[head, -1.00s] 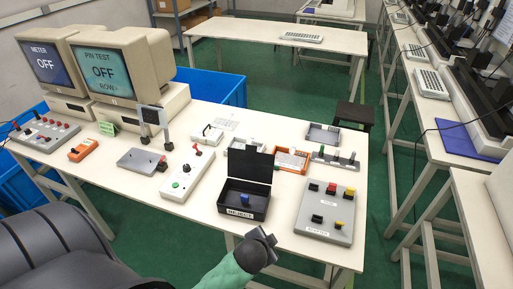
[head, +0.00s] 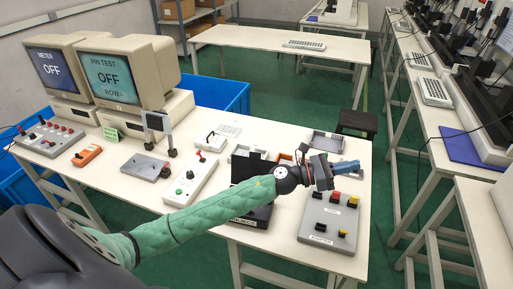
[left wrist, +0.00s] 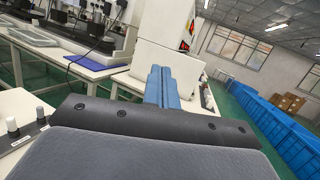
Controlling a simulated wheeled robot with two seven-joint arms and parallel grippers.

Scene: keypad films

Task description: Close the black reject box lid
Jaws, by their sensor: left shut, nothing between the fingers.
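The black reject box (head: 260,215) stands near the front edge of the white table, with a white label on its front. Its black lid (head: 243,168) stands upright at the back, so the box is open. My left forearm crosses in front of the box and hides its inside and part of the lid. My left gripper (head: 346,167) is shut and empty, to the right of the lid, above the grey button panel. Its blue fingers also show pressed together in the left wrist view (left wrist: 161,85). My right gripper is not in view.
The grey button panel (head: 312,228) lies right of the box. A white switch unit (head: 185,190) lies left of it. Grey trays (head: 325,142) and an orange tray (head: 286,158) sit behind. Two monitors (head: 115,75) stand at the back left.

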